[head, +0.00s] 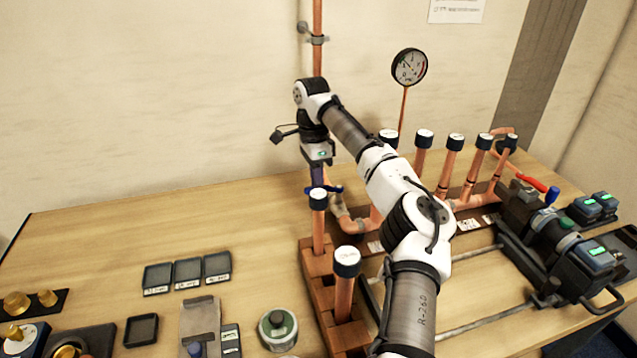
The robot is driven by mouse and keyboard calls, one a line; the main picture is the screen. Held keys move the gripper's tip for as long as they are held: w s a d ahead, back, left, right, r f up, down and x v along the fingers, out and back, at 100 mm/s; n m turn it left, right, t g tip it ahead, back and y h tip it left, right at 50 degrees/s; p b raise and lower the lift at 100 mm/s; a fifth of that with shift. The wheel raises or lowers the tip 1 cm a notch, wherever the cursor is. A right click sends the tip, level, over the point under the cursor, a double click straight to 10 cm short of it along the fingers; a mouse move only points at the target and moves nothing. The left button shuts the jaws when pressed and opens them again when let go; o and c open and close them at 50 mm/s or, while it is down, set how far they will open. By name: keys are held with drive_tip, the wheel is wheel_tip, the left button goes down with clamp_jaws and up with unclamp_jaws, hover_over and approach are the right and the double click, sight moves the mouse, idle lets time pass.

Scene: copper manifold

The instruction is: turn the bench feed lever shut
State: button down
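A blue lever handle (334,189) shows low on the feed line, below the vertical copper pipe (317,40) that comes down the wall. It appears to lie roughly crosswise to the pipe, but its exact angle is hard to tell. My gripper (317,181) points down right at this lever, with its dark fingers over or against the left part of it. Whether the fingers touch the lever, and whether they are open or shut, cannot be made out. The valve body is mostly hidden behind my gripper and a black-capped copper stub (318,215).
Black-capped copper risers (452,160) stand along the manifold behind and right of my arm. A round gauge (409,67) rises on a thin pipe. A dark clamp machine (560,240) with a red handle (532,183) stands right. Small trays (187,273) lie left; the back-left bench is clear.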

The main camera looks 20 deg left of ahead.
drive_tip(key=shift+w+r+m, duration=0.2)
drive_tip(key=shift+m, duration=0.2)
drive_tip(key=c, duration=1.3)
unclamp_jaws()
drive_tip(key=shift+a+f, duration=0.15)
drive_tip(key=shift+c, duration=0.2)
wheel_tip(320, 180, up, 14)
drive_tip(key=w+a, duration=0.1)
drive_tip(key=w, duration=0.1)
drive_tip(key=shift+a+f, duration=0.15)
drive_tip(key=shift+a, duration=0.1)
drive_tip(key=shift+w, duration=0.1)
